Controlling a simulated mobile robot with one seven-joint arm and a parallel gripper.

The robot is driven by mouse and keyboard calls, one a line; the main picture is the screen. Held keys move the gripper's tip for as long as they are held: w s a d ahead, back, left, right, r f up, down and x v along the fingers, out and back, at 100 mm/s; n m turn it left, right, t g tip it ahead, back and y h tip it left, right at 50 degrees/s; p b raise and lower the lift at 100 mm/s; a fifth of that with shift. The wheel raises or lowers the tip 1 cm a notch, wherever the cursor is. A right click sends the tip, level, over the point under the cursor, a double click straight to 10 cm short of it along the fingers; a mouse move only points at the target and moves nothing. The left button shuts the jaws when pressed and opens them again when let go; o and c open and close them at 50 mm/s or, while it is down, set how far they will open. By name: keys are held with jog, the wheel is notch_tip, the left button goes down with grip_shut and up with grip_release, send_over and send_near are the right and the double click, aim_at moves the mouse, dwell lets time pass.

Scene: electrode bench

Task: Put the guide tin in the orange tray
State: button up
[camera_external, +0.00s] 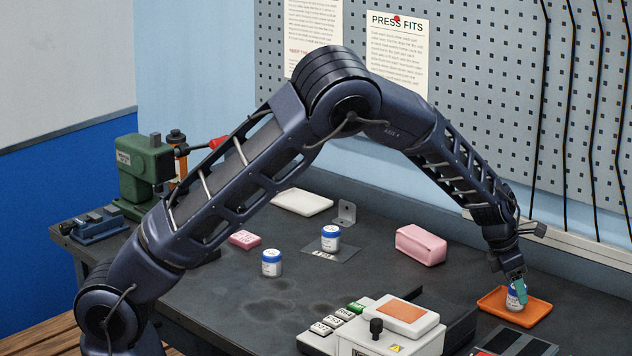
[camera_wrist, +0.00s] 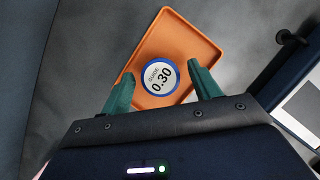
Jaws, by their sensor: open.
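The guide tin (camera_wrist: 160,76) has a blue rim and a white lid marked "GUIDE 0.30". It is in the orange tray (camera_wrist: 172,30), seen from above in the wrist view. In the external view the tin (camera_external: 512,300) stands upright in the orange tray (camera_external: 537,311), partly hidden by my finger. My gripper (camera_wrist: 163,88) is open, its teal fingers apart on either side of the tin, with gaps visible between them and its lid. In the external view my gripper (camera_external: 518,284) is low over the tray.
A white machine with an orange top (camera_external: 404,311) stands left of the tray. The bench around the tray's left side is clear.

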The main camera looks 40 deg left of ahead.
jog(key=v, duration=1)
jog(key=s+a+r+m+h, duration=0.1)
jog(key=s+a+r+m, duration=0.6)
jog(key=a, duration=0.5)
jog(key=s+a+r+m, duration=0.5)
jog(key=s+a+r, duration=0.5)
jog(key=a, duration=0.3)
jog(key=s+a+m+y, duration=0.1)
jog(key=s+a+m, duration=0.3)
jog(key=s, duration=0.5)
jog(key=s+a+r+m+t+y, duration=0.1)
jog(key=s+a+m, duration=0.4)
jog(key=s, duration=0.4)
jog(key=s+a+m+y, duration=0.2)
jog(key=s+a+m, duration=0.3)
jog(key=s, duration=0.5)
jog(key=shift+r+m, duration=0.3)
jog(key=shift+m, duration=0.2)
